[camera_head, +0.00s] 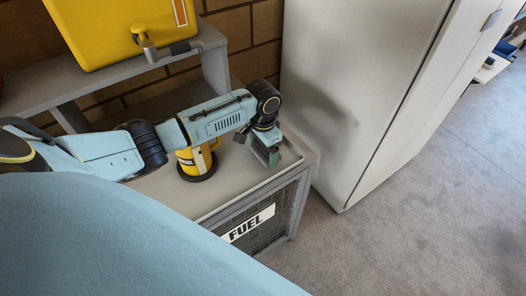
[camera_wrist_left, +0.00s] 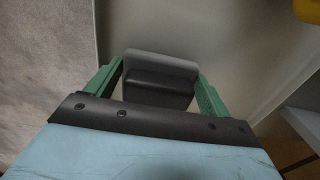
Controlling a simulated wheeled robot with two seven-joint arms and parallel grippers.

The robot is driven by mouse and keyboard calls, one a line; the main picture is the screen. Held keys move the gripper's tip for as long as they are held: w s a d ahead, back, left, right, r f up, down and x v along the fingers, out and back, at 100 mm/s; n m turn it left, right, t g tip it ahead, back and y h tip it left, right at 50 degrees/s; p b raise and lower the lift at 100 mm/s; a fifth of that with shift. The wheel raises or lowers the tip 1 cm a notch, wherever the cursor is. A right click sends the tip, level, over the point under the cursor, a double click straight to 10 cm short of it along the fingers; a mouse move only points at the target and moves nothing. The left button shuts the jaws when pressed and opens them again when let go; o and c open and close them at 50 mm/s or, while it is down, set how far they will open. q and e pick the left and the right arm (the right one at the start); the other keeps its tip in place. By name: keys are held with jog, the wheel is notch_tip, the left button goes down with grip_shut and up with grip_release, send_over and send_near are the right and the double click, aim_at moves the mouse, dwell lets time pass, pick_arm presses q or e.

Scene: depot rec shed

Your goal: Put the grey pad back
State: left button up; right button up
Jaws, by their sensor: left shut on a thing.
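My left gripper (camera_head: 271,156) is above the right end of the grey top of the fuel cage (camera_head: 235,200). In the left wrist view its two green fingers (camera_wrist_left: 158,80) are shut on a grey pad (camera_wrist_left: 162,66), light grey at the far edge with a dark block-like part nearer. In the head view the pad is too small and hidden to make out, and I cannot tell whether it touches the cage top. My right gripper is not in view.
A yellow diesel can (camera_head: 187,164) with a black base stands on the cage top, left of my left gripper, close under my arm. A large yellow canister (camera_head: 110,25) sits on the grey shelf (camera_head: 90,84) above. A tall pale cabinet (camera_head: 345,80) stands right. The carpet (camera_head: 420,210) is clear.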

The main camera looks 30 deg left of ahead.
pick_arm(q)
jog(key=shift+f, duration=0.55)
jog(key=shift+f, duration=0.15)
jog(key=o, duration=0.8)
jog(key=shift+r, duration=0.2)
notch_tip(320, 180, up, 12)
jog(key=shift+p, duration=1.2)
